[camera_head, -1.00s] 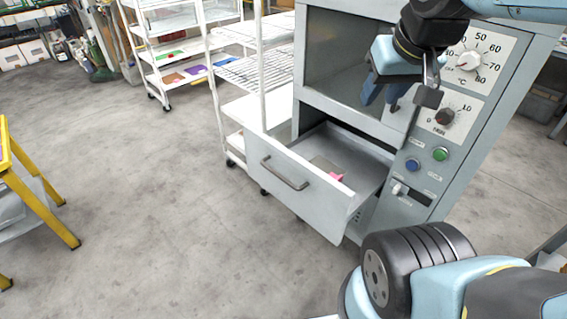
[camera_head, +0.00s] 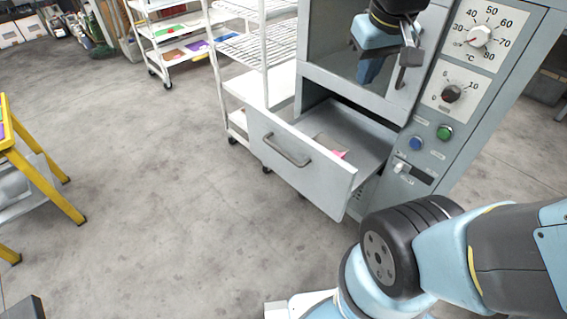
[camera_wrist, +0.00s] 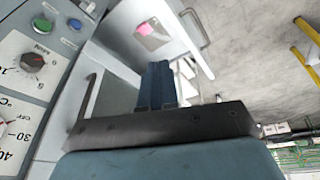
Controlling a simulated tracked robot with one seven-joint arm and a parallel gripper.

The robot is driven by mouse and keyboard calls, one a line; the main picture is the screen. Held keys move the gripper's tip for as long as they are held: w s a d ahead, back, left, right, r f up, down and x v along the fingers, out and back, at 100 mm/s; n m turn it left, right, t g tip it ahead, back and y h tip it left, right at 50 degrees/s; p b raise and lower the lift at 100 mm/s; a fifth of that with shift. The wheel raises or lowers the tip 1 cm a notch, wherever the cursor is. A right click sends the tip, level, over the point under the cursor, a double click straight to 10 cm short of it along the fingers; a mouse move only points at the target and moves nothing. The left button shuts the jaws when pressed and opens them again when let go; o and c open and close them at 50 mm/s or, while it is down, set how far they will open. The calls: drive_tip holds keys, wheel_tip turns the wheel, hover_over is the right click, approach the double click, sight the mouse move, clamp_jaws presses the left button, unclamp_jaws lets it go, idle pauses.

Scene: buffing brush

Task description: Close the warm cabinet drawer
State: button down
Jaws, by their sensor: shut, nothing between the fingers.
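The warm cabinet (camera_head: 392,120) is a grey unit with dials and buttons on its right side. Its drawer (camera_head: 300,165) is pulled well out, with a bar handle (camera_head: 287,150) on its front. A small pink item (camera_head: 338,153) lies inside. My gripper (camera_head: 370,72) is shut and empty, above and behind the open drawer, in front of the cabinet's upper window. In the wrist view, the shut blue fingers (camera_wrist: 158,82) point toward the drawer (camera_wrist: 150,22), its pink item (camera_wrist: 148,29) and its handle (camera_wrist: 196,28). The gripper appears apart from the drawer.
White wire shelves (camera_head: 262,60) stand just left of the cabinet. A yellow-framed stand (camera_head: 45,185) is at the far left. The concrete floor (camera_head: 180,200) in front of the drawer is clear. A second handle (camera_wrist: 86,95) shows on the cabinet in the wrist view.

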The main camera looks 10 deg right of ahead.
drive_tip(key=w+a+f+n+g+h, duration=0.2)
drive_tip(key=w+a+f+n+h, duration=0.25)
drive_tip(key=f, duration=0.45)
drive_tip(key=w+a+f+n+g+h, duration=0.1)
drive_tip(key=w+a+f+n+g, duration=0.3)
drive_tip(key=a+f, duration=0.4)
drive_tip(key=a+f+n+t+h, duration=0.2)
drive_tip(key=a+f+n+h, duration=0.1)
drive_tip(key=f, duration=0.4)
drive_tip(key=a+f+n+t+h, duration=0.2)
drive_tip(key=a+f+n+h, duration=0.1)
drive_tip(key=f, duration=0.3)
drive_tip(key=n+t+h, duration=0.3)
drive_tip(key=n+t, duration=0.6)
approach(291, 164)
drive_tip(key=x, duration=0.6)
drive_tip(key=shift+w+d, duration=0.15)
drive_tip(key=shift+d, duration=0.15)
drive_tip(key=shift+w, duration=0.1)
